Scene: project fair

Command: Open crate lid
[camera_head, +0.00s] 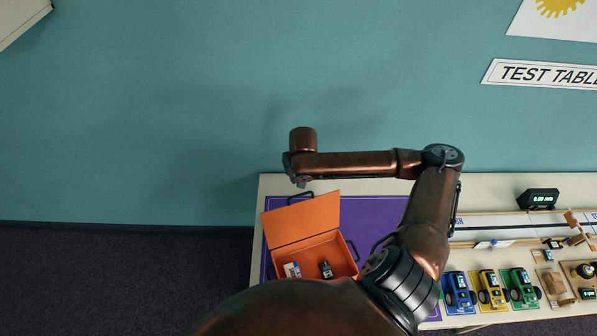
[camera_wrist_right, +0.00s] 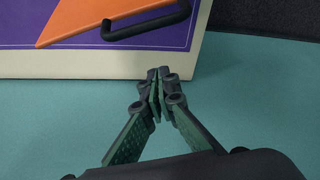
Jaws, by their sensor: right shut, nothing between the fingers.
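The orange crate (camera_head: 335,250) stands on a purple mat at the left end of the table. Its lid (camera_head: 300,219) is raised and leans back, so the inside shows. A black handle is on the lid's far edge; in the right wrist view the lid (camera_wrist_right: 92,18) and the handle (camera_wrist_right: 150,22) show at the top. A small white-and-blue item (camera_head: 292,269) and a small dark item (camera_head: 326,269) lie inside. My right gripper (camera_wrist_right: 158,74) is shut and empty, apart from the handle, beyond the table's back edge. My left gripper is not in view.
The purple mat (camera_head: 375,212) lies on the cream table (camera_head: 480,183). Blue, yellow and green toy vehicles (camera_head: 490,288) stand at the right, with a small display (camera_head: 538,199) behind them. A teal wall (camera_head: 200,120) rises behind the table. My right arm crosses above the mat.

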